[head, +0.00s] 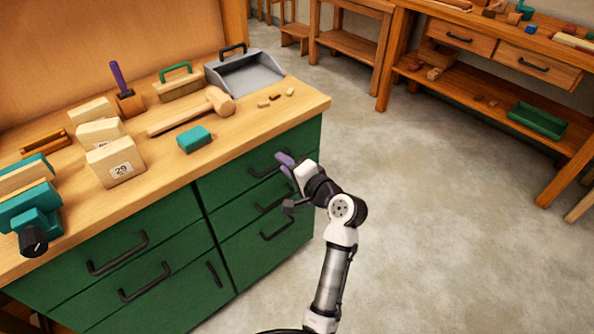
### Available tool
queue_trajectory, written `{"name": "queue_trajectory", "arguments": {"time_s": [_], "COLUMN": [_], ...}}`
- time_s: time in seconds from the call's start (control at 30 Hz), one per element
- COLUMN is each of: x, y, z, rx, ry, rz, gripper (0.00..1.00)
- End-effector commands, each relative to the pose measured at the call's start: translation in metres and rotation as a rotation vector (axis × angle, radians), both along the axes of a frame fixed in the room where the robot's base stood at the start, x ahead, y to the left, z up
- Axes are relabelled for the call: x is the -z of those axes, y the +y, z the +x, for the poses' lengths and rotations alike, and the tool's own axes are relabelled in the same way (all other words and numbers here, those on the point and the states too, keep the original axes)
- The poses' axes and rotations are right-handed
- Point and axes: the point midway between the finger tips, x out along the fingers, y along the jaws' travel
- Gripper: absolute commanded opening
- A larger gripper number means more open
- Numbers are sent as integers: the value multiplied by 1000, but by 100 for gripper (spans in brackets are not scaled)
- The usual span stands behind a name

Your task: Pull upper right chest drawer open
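The green chest (218,232) has a wooden top and drawers in a left and a right column. The upper right drawer (226,183) looks flush with the front, so shut. Its dark bar handle (258,172) runs along its face, and its right end is partly hidden by my gripper. My gripper (282,165) has purple fingers and is at the right end of this handle. The fingers look spread apart, with nothing seen held. Whether they touch the handle or straddle it cannot be told.
Two more handles (277,230) sit below on the right column. The chest top holds a mallet (190,112), a teal block (194,139), a grey dustpan (244,74) and several wooden blocks. Concrete floor (430,220) right of the chest is clear. A workbench (480,85) stands behind.

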Motion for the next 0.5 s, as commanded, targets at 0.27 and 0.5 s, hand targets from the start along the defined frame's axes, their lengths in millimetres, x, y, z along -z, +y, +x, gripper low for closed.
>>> {"name": "queue_trajectory", "arguments": {"time_s": [0.27, 0.5], "x": [50, 54], "y": [-50, -29], "z": [-31, -3], "rx": [0, -4], "ry": [164, 163], "rz": [147, 147], "gripper": [31, 31]}}
